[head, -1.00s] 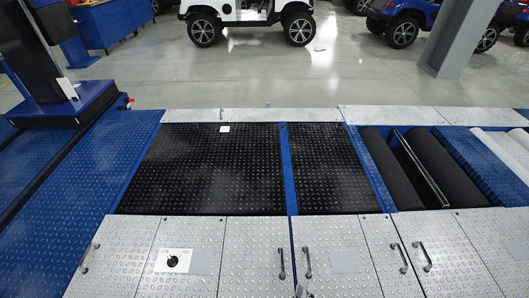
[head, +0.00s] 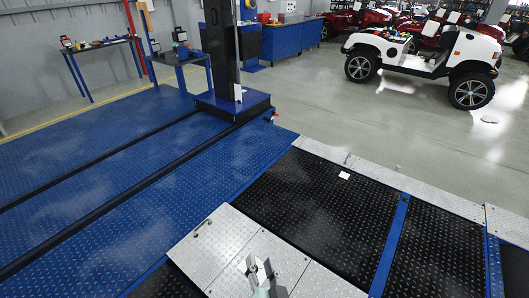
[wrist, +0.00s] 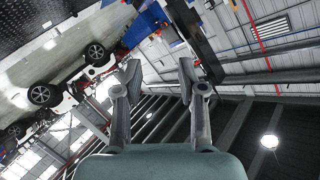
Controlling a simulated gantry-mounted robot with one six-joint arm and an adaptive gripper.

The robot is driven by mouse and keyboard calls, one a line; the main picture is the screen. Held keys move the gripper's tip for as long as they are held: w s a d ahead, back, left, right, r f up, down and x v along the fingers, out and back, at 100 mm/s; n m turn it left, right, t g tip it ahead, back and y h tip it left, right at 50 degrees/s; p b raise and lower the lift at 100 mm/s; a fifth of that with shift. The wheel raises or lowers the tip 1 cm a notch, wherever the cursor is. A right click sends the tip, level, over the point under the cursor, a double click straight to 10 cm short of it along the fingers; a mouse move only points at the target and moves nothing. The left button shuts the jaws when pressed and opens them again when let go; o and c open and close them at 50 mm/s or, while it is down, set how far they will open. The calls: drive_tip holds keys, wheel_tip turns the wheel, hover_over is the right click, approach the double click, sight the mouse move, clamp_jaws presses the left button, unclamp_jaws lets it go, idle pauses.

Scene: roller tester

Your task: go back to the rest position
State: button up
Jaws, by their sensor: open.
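My gripper (head: 258,268) shows at the bottom of the head view, above the silver tread-plate covers (head: 225,235). Its two fingers stand apart. In the wrist view my gripper (wrist: 160,78) is also open, with nothing between the fingers. The wrist view is tilted and looks across the hall towards the roof and the vehicles, not down at the floor plates.
A dark column (head: 220,50) on a blue base (head: 234,104) stands at the back. Blue tread plates (head: 110,190) fill the left, black plates (head: 335,195) the right. Tables with tools (head: 100,44) are at the back left. A white vehicle (head: 425,60) stands at the back right.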

drive_tip(key=s+r+n+g+h+p, duration=0.25)
drive_tip(key=s+r+n+p, duration=0.45)
drive_tip(key=r, duration=0.7)
wheel_tip(320, 180, up, 35)
drive_tip(key=m+p, duration=0.2)
drive_tip(key=p, duration=3.2)
drive_tip(key=shift+s+d, duration=0.2)
drive_tip(key=shift+f+t, duration=0.15)
drive_tip(key=shift+t, duration=0.1)
wheel_tip(320, 180, down, 57)
drive_tip(key=b, duration=5.7)
drive_tip(key=shift+a+f, duration=0.1)
drive_tip(key=shift+f, duration=0.05)
wheel_tip(320, 180, up, 58)
drive_tip(key=p, duration=5.7)
drive_tip(key=shift+p, duration=0.3)
